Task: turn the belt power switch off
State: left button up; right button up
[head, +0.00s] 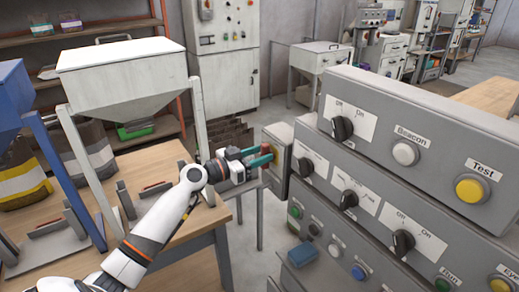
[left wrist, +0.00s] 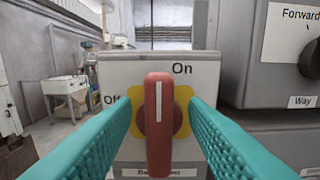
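The belt power switch is a red rotary handle (left wrist: 158,125) on a yellow plate (left wrist: 182,100), mounted on a small grey box (head: 278,160). Its white mark is on the upper half and the handle stands upright. "On" is printed at upper right and "Off" at left. The label below is partly hidden and hard to read. My left gripper (head: 262,157) faces this box. In the left wrist view its teal fingers stand open on either side of the handle, with gaps visible between them and it. My right gripper is not in view.
A large grey panel (head: 450,115) with black knobs and coloured buttons stands right of the switch box. A white hopper (head: 125,75) on a wooden table (head: 160,170) is at left. A blue box (head: 302,255) sits low in front of the panel.

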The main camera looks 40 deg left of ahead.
pick_arm(q)
jog(key=shift+w, duration=0.2)
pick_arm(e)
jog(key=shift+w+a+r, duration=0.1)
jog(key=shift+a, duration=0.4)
pick_arm(q)
jog(key=c, duration=0.6)
jog(key=shift+c, duration=0.2)
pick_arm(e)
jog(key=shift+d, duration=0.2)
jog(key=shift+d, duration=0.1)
pick_arm(q)
jog(key=n+b, duration=0.1)
jog(key=n, duration=0.1)
jog(key=shift+a+f+n+b, duration=0.1)
jog(key=shift+n+b, duration=0.25)
jog(key=shift+n, duration=0.05)
jog(key=shift+w+a+f+n+p, duration=0.15)
jog(key=shift+n+p, duration=0.15)
jog(key=shift+n, duration=2.2)
jog(key=shift+a+f+n+p, duration=0.15)
jog(key=shift+n+p, duration=0.1)
jog(key=shift+n, duration=2.25)
jog(key=shift+w+a+f+n+p, duration=0.15)
jog(key=shift+n+p, duration=0.15)
jog(key=shift+n, duration=2.2)
jog(key=shift+s, duration=0.1)
